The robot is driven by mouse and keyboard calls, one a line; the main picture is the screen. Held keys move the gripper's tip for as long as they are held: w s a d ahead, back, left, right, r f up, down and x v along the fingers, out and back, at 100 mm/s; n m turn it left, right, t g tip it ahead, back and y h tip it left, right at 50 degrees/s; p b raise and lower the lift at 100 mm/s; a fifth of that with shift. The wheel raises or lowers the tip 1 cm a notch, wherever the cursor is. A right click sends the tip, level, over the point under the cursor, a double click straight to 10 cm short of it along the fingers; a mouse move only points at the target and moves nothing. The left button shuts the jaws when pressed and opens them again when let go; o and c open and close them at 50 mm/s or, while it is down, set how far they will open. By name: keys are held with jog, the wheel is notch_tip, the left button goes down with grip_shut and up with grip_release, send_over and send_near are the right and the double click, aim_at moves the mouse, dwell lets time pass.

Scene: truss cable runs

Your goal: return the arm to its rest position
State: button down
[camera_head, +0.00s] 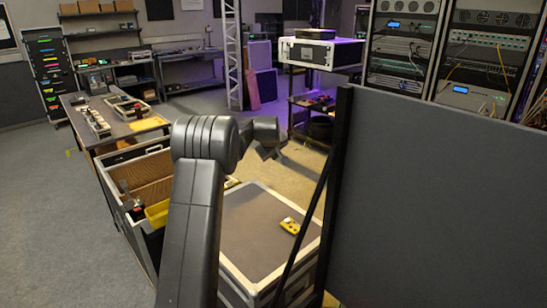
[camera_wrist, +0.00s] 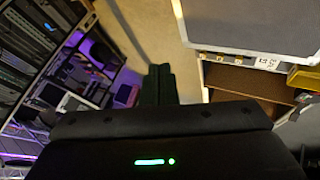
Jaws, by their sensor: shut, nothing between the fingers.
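My arm rises from the bottom of the head view, bends at a large grey elbow, and its far end points away from me. My gripper (camera_head: 270,153) hangs small and dark at that end, above the floor beyond the flight case. In the wrist view, my gripper's fingers (camera_wrist: 159,82) are dark, side by side and shut, with nothing visible between them. My arm hides part of the case and the open drawer box.
A closed flight case (camera_head: 250,235) carries a yellow device (camera_head: 290,226). An open case (camera_head: 150,175) with a yellow bin (camera_head: 157,213) stands left. A dark panel (camera_head: 440,190) blocks the right. Equipment racks (camera_head: 400,50) and a wheeled cart (camera_head: 311,120) stand behind. Floor at left is clear.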

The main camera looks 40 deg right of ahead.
jog(key=shift+v, duration=0.8)
jog(key=shift+f, duration=0.1)
jog(key=p+x, duration=0.4)
jog(key=x, duration=0.9)
jog(key=shift+d+f, duration=0.2)
jog(key=shift+f, duration=0.05)
jog(key=shift+w, duration=0.15)
jog(key=shift+a+r, duration=0.1)
